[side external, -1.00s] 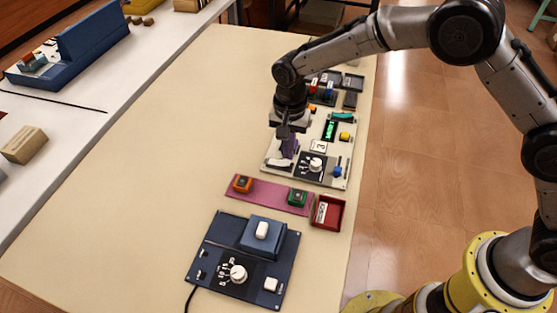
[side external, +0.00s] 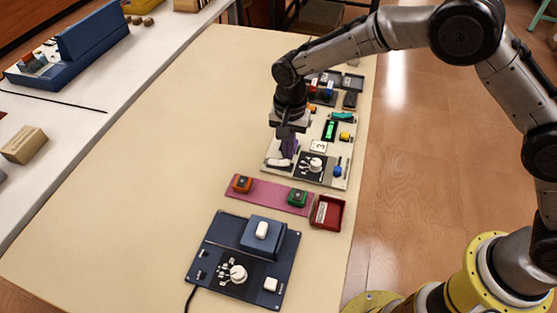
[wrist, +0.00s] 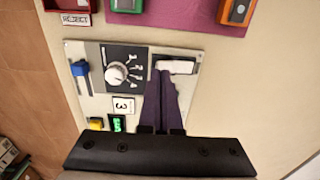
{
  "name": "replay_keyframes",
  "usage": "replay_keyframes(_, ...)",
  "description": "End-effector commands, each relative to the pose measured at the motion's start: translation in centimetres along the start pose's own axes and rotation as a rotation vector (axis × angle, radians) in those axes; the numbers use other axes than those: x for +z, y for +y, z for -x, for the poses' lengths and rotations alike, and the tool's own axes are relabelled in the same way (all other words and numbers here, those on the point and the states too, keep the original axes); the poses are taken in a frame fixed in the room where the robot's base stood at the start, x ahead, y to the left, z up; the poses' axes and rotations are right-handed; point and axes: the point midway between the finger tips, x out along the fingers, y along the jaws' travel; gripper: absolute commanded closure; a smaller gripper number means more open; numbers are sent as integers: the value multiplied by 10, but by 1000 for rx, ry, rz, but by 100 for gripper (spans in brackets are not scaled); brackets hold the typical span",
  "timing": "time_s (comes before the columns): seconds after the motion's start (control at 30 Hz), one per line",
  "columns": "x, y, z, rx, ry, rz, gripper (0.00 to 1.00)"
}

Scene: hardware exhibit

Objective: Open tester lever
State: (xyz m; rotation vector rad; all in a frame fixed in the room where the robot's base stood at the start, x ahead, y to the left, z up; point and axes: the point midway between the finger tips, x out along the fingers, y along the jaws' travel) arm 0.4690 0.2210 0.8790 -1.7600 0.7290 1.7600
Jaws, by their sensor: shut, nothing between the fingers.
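The tester is a pale panel (side external: 309,178) on the table, with a white knob on a black dial plate (wrist: 117,72). A white bar-shaped handle (wrist: 176,66) sits at one corner of the panel; it also shows in the side view (side external: 279,162). A blue lever (wrist: 81,70) stands at the opposite side of the panel. My gripper (wrist: 163,76) has its dark purple fingers shut and empty, with the tips right beside the white handle. I cannot tell whether they touch it. In the side view my gripper (side external: 287,154) is low over the panel.
A pink strip (side external: 268,194) with an orange block (side external: 242,184) and a green block (side external: 298,198) lies near the panel. A red tray (side external: 327,213) and a dark blue device (side external: 240,262) are closer to the camera. The table's left side is clear.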

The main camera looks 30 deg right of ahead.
Motion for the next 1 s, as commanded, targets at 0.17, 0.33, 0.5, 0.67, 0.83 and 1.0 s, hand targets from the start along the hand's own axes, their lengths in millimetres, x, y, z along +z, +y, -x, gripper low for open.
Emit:
replay_keyframes(0.17, 0, 0, 0, 0, 0, 0, 100)
replay_keyframes(0.33, 0, 0, 0, 0, 0, 0, 100)
replay_keyframes(0.5, 0, 0, -1, 0, 0, 0, 100)
replay_keyframes(0.67, 0, 0, -4, 0, 0, 0, 100)
replay_keyframes(0.83, 0, 0, -7, 0, 0, 0, 100)
replay_keyframes(1.0, 0, 0, -10, 0, 0, 0, 100)
